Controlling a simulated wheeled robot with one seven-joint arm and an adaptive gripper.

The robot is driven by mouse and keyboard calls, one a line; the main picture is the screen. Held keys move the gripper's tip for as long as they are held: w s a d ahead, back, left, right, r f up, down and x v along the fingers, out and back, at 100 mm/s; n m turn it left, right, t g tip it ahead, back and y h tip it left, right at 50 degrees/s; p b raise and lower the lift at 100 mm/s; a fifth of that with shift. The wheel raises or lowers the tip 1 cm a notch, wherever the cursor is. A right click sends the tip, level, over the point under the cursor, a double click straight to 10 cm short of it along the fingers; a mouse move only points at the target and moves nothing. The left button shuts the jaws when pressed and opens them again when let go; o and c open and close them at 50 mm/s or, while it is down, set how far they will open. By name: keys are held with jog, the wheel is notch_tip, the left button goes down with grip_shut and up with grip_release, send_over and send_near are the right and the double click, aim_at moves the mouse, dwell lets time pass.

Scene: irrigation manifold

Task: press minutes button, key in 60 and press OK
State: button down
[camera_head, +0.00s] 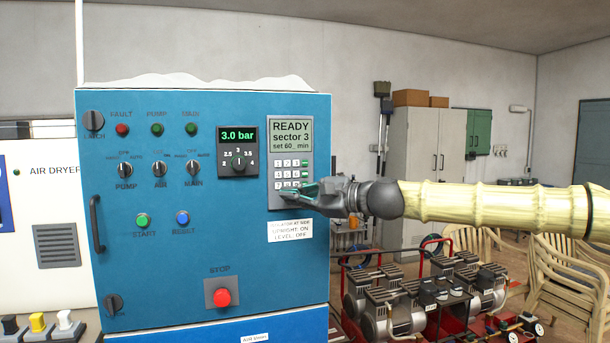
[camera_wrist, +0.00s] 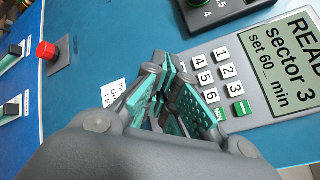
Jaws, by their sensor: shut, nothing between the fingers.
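The grey keypad panel (camera_head: 290,165) sits at the right of the blue cabinet door. Its display (camera_head: 291,134) reads "READY, sector 3, set 60_ min"; the display (camera_wrist: 284,66) also shows in the wrist view. White number keys (camera_wrist: 211,75) show in the wrist view, with a green key (camera_wrist: 242,107) beside them and another green key (camera_wrist: 220,112), its label partly readable as MIN. My gripper (camera_head: 284,193) is shut and empty, its tips at the lower keypad. It hides the bottom keys, and I cannot see the OK key. Whether the tips touch cannot be told.
A pressure dial (camera_head: 238,162) with a 3.0 bar readout is left of the keypad. A red STOP button (camera_head: 221,297) and green START button (camera_head: 142,220) are lower on the door. Red-framed compressors (camera_head: 400,305) stand to the right.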

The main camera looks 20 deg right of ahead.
jog(key=d+p, duration=0.1)
jog(key=d, duration=0.3)
jog(key=shift+d, duration=0.2)
jog(key=shift+w, duration=0.8)
dwell(1.0)
jog(key=shift+s, duration=0.75)
jog(key=s+p, duration=0.1)
jog(key=s, duration=0.4)
dwell(0.6)
jog(key=shift+f, duration=0.1)
dwell(0.4)
